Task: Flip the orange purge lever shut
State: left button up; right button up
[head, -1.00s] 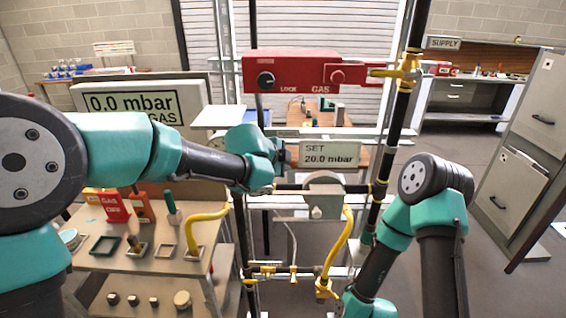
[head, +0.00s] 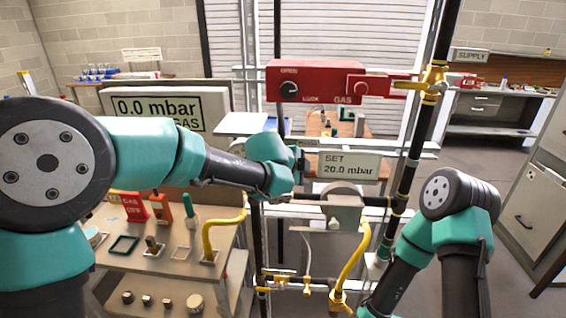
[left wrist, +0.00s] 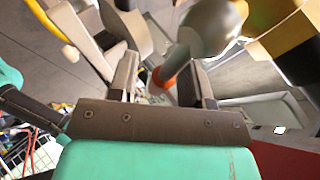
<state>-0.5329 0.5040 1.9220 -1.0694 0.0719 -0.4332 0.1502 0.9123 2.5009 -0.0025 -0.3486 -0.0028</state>
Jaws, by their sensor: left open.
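My left arm reaches in from the left in the head view, its wrist (head: 280,168) in front of the pipe rig, just left of the "SET 20.0 mbar" sign (head: 348,165). Its fingers are mostly hidden there. In the left wrist view my left gripper (left wrist: 158,80) is open, with its fingers apart. A small orange piece (left wrist: 163,78) shows between the fingertips, beside a grey rounded part (left wrist: 212,28); I cannot tell whether it is the purge lever or whether a finger touches it. My right arm is at lower right; its gripper is out of view.
A red gas box (head: 330,82) with a black knob is above the wrist. The gauge panel (head: 165,108) reads 0.0 mbar. A side bench (head: 180,268) holds a red tag (head: 133,207) and tools. A yellow hose (head: 352,262) hangs below the regulator (head: 343,207).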

pick_arm(q)
jog(key=v, duration=1.7)
jog(key=shift+a, duration=0.1)
